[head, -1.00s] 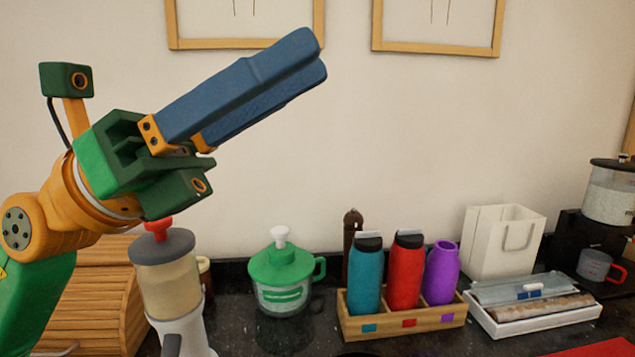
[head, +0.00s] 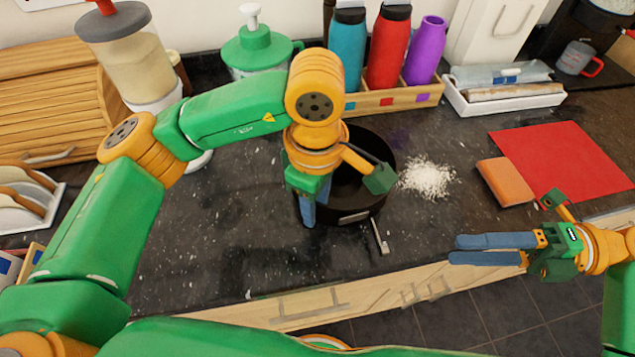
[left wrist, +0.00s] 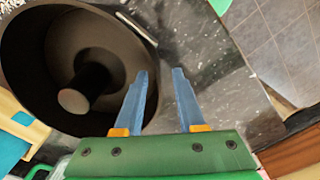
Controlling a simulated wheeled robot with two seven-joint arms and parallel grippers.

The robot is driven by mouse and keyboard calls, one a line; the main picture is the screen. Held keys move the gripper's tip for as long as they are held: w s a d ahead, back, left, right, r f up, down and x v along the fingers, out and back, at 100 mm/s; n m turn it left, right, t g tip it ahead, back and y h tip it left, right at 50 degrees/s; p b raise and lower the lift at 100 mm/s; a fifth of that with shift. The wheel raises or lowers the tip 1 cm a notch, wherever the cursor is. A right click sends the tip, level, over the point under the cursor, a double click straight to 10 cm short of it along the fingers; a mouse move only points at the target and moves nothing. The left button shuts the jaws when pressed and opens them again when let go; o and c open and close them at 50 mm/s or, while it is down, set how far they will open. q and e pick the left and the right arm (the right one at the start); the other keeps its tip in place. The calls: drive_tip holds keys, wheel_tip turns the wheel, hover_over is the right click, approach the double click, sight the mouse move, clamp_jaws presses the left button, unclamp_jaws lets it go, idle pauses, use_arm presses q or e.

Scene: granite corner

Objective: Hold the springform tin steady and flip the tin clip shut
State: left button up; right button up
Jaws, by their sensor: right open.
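The springform tin (head: 372,207) is black, round and upright near the counter's front. The tin clip (head: 380,236) is a light bar that juts forward from the tin's front wall, angled away from it. My left gripper (head: 308,218) points down at the tin's left side; my forearm hides part of the tin. In the left wrist view, the left gripper (left wrist: 162,76) has its fingers apart, one over the tin's wall (left wrist: 28,60) and one outside; contact is unclear. A dark post (left wrist: 88,86) stands inside the tin. My right gripper (head: 456,249) is open and empty, right of the clip.
White powder (head: 428,179) lies right of the tin. An orange block (head: 504,182) and red mat (head: 565,160) are farther right. A wooden bottle rack (head: 415,97) and green-lidded jar (head: 255,48) stand behind. The counter left of the tin is clear.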

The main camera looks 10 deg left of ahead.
use_arm(q)
drive_tip(key=shift+f, duration=0.95)
drive_tip(key=shift+c, duration=0.2)
clamp_jaws()
idle(0.5)
